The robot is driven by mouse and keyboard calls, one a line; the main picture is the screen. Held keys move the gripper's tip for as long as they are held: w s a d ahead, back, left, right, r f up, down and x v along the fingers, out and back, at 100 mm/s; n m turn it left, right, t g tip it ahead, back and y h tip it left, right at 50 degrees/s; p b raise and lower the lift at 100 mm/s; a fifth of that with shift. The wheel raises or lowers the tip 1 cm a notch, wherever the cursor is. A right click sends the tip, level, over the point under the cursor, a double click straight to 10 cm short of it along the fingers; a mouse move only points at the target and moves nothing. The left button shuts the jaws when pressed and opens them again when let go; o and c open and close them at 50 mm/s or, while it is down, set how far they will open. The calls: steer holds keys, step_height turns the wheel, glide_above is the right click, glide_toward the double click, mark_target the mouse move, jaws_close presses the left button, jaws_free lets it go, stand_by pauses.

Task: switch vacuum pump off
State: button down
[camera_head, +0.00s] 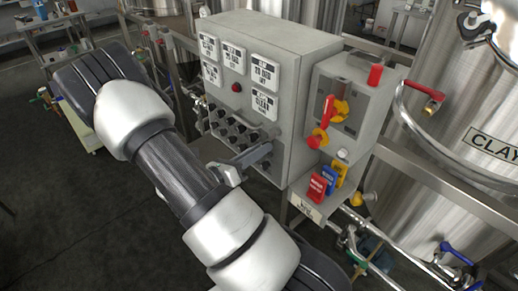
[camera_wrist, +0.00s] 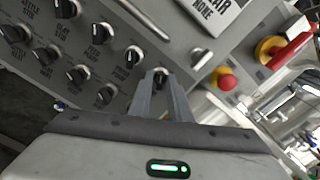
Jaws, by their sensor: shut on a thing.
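The grey control panel (camera_head: 285,150) carries several rows of black rotary knobs with white pointers. My gripper (camera_wrist: 160,82) points at the lower part of the panel, with its two grey fingers closed around a dark knob (camera_wrist: 160,72). Only the top of that knob shows between the fingertips, and its label is hidden, so I cannot tell whether it is the vacuum pump switch. In the head view, my gripper (camera_head: 240,163) is at the panel's lower front, and the fingers' contact is hard to see. Neighbouring knobs stand to the left in the wrist view, including one labelled feed pump (camera_wrist: 102,33).
A steel tank (camera_head: 470,130) stands at the right.

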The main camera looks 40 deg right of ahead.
steer(key=c, duration=1.9)
jaws_free()
steer(key=shift+o, duration=0.2)
steer(key=s+a, duration=0.1)
steer(key=a, duration=1.6)
steer(key=shift+s+a, duration=0.2)
